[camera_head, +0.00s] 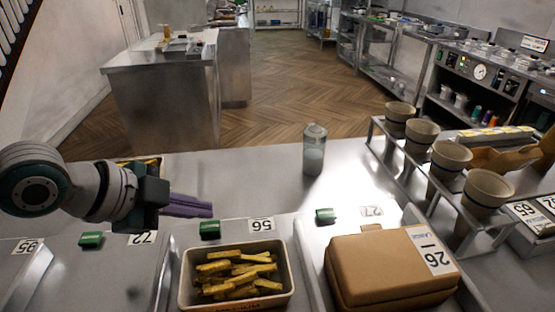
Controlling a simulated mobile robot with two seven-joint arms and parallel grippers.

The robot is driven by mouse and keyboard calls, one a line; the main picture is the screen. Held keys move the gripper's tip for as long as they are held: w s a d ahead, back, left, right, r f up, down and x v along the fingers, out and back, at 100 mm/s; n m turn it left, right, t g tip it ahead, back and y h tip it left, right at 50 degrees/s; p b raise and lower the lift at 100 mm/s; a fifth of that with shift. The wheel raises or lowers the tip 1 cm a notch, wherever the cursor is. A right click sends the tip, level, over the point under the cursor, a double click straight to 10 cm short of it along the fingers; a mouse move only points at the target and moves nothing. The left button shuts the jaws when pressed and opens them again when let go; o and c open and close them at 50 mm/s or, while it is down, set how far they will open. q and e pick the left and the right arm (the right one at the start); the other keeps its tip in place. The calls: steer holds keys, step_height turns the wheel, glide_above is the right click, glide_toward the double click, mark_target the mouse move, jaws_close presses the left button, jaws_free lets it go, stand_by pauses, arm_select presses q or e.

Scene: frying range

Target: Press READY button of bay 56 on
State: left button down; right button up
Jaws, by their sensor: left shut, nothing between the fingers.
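The label reading 56 (261,225) is on the counter's ledge behind a tray of fried sticks. A green button (210,230) sits just left of that label; any lettering on it is too small to read. My left gripper (208,210) comes in from the left with its purple fingers shut and empty. Its fingertips point right and appear just behind and above this green button, with a visible gap in the picture. Whether the button is lit or pressed I cannot tell. My right gripper is out of view.
Similar green buttons sit by the label 72 (91,240) and by another label (325,215). The tray of fried sticks (187,285) and a brown box (385,270) stand in front.

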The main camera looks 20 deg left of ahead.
mark_target(202, 229)
arm_select(q)
step_height(202, 229, up, 6)
steer(key=p, duration=0.5)
stand_by(0.4)
